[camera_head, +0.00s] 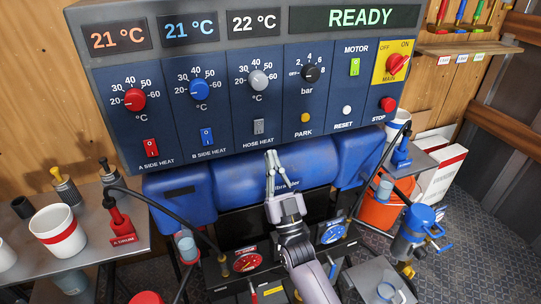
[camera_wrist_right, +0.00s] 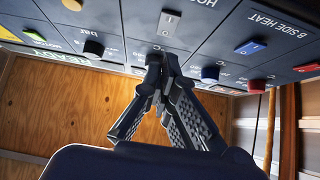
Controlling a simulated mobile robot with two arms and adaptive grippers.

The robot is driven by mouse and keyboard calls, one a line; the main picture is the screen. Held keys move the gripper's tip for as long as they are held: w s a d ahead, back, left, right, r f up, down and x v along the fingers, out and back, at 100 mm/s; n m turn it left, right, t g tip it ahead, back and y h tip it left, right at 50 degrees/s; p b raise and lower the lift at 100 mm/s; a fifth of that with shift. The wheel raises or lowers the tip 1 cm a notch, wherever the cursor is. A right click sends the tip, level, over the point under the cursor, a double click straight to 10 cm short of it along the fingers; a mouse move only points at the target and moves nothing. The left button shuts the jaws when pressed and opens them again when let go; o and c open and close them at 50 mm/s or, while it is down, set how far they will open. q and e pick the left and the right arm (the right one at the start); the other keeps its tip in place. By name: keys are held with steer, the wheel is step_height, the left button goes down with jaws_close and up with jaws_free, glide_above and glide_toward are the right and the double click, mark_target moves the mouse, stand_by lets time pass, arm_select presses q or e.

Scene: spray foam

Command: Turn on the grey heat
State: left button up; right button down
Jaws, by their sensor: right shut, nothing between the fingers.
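The grey HOSE HEAT switch (camera_head: 259,127) is a small rocker on the dark blue panel, below the grey knob (camera_head: 258,80). The switch also shows in the wrist view (camera_wrist_right: 168,22), just beyond my fingertips; I cannot tell which way it is tipped. My right gripper (camera_head: 271,156) is shut and empty, pointing up just below the switch in the head view and apart from it there. It also shows in the wrist view (camera_wrist_right: 161,64), where its fingers cover part of the panel. My left gripper is not in view.
The red A SIDE switch (camera_head: 151,148) and blue B SIDE switch (camera_head: 207,137) sit to the left. The yellow PARK button (camera_head: 306,117) is to the right. A blue rounded body (camera_head: 245,180) lies under the panel. The main switch (camera_head: 397,64) is at the upper right.

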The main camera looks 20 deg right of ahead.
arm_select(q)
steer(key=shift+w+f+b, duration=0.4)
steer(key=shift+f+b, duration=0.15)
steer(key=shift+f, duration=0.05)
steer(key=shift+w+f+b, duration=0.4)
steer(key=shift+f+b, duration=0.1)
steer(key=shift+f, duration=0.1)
arm_select(e)
steer(key=s+f, duration=0.4)
steer(key=f, duration=0.2)
steer(key=shift+d+f, duration=0.15)
steer(key=shift+f, duration=0.2)
steer(key=shift+f, duration=0.15)
